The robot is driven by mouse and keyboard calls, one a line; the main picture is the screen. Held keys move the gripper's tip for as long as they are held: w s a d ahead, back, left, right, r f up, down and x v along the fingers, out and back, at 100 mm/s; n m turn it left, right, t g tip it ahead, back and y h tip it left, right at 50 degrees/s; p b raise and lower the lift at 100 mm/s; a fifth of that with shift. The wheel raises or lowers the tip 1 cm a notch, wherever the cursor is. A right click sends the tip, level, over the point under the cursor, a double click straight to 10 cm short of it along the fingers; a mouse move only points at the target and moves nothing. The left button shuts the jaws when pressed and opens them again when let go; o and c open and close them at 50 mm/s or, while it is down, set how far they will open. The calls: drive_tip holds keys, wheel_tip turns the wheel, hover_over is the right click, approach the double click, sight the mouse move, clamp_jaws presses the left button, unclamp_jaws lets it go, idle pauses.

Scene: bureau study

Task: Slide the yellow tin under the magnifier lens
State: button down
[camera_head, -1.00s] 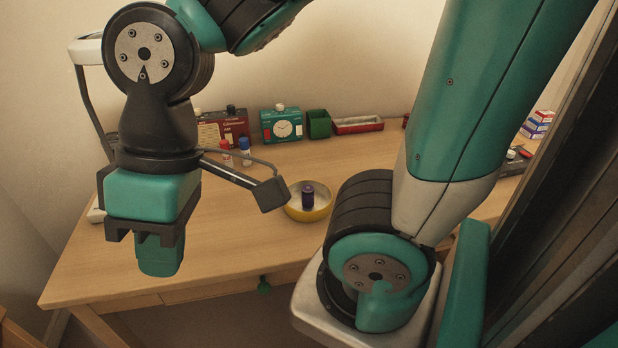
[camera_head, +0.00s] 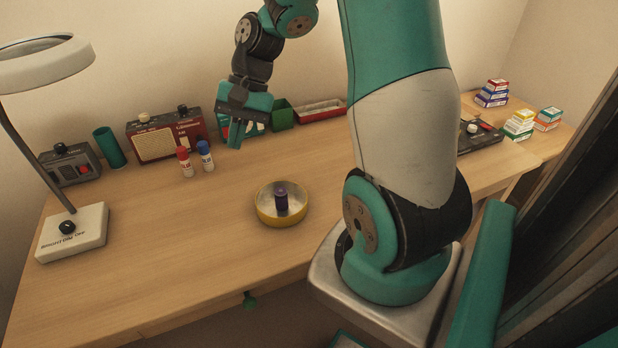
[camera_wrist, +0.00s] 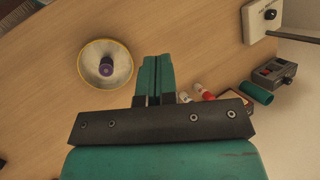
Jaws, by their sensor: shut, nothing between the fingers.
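The yellow tin (camera_head: 262,215) is a round, shallow, open tin on the desk, with a small dark purple cylinder (camera_head: 281,198) standing inside it. The tin (camera_wrist: 126,62) also shows in the wrist view, beside my fingers. The magnifier (camera_head: 45,66) has a white ring head on a thin dark arm, rising from a white base (camera_head: 72,238) at the desk's left end. My gripper (camera_head: 234,146) is shut and empty, above the back of the desk behind the tin; its fingers (camera_wrist: 157,62) are together in the wrist view. The tin stands well right of the magnifier.
A red radio (camera_head: 168,137), a grey device (camera_head: 70,165), a green cup (camera_head: 109,148) and red and blue glue sticks (camera_head: 185,162) line the back left. A green box (camera_head: 281,115) and red tray (camera_head: 318,110) stand behind. Desk between tin and magnifier base is clear.

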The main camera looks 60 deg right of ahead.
drive_tip(key=s+d+f+m+t+y+p, duration=0.1)
drive_tip(key=s+d+f+m, duration=0.35)
drive_tip(key=d, duration=0.35)
drive_tip(key=s+d+f+m+t+p, duration=0.1)
drive_tip(key=s+d+f+m+t, duration=0.15)
drive_tip(key=d+f+m, duration=0.45)
drive_tip(key=s+d+f+m+t+y, duration=0.1)
drive_tip(key=s+d+f+m, duration=0.3)
drive_tip(key=d, duration=0.5)
drive_tip(key=x, duration=0.3)
drive_tip(key=p+x, duration=0.1)
drive_tip(key=x, duration=0.2)
drive_tip(key=p+x, duration=0.1)
drive_tip(key=x, duration=0.2)
drive_tip(key=shift+w+a+r, duration=0.15)
drive_tip(key=shift+a+r, duration=0.1)
drive_tip(key=shift+r, duration=0.05)
drive_tip(key=shift+w+a+r+p, duration=0.1)
drive_tip(key=shift+w+a+p, duration=0.45)
drive_tip(key=shift+a, duration=0.5)
drive_tip(key=shift+w+a, duration=0.4)
drive_tip(key=shift+a, duration=0.05)
